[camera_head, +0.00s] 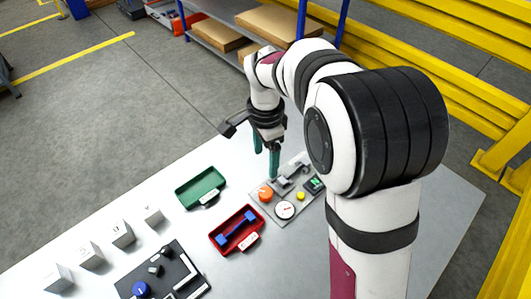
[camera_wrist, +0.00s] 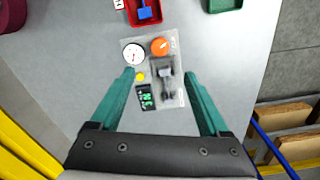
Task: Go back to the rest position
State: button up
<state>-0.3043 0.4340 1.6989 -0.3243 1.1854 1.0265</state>
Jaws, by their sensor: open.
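My gripper (camera_head: 266,161) is open and empty, pointing down above the table near the back edge of a grey control panel (camera_head: 267,207). In the wrist view its two green fingers (camera_wrist: 162,80) stand apart on either side of the panel (camera_wrist: 174,47), which lies below them. The panel carries an orange knob (camera_head: 265,193), a round white dial (camera_head: 285,210), a yellow button (camera_head: 300,196), a dark display with green digits (camera_wrist: 146,100) and a grey lever-like part (camera_wrist: 167,82). I cannot tell the exact height of the fingertips above the panel.
A green tray (camera_head: 188,202) looks empty. A red tray (camera_head: 216,245) holds a blue part (camera_head: 236,231). Several white blocks (camera_head: 122,233) and a dark fixture (camera_head: 180,262) with a blue knob stand on the table (camera_head: 181,172). Behind are shelves with cardboard boxes (camera_head: 278,24) and yellow rails (camera_head: 430,60).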

jog(key=shift+r, duration=0.3)
jog(key=s+d+r+n, duration=0.2)
jog(key=s+d+r, duration=0.1)
jog(key=s, duration=0.4)
jog(key=s+d+r+n, duration=0.1)
jog(key=s+d+r, duration=0.25)
jog(key=s, duration=0.25)
jog(key=s+d+f+n+y, duration=0.1)
jog(key=s+d+f+n, duration=0.1)
jog(key=s, duration=1.1)
jog(key=shift+d+f+n+y, duration=0.2)
jog(key=shift+n+y, duration=0.2)
jog(key=shift+n, duration=0.3)
jog(key=shift+w, duration=0.1)
jog(key=shift+c, duration=0.3)
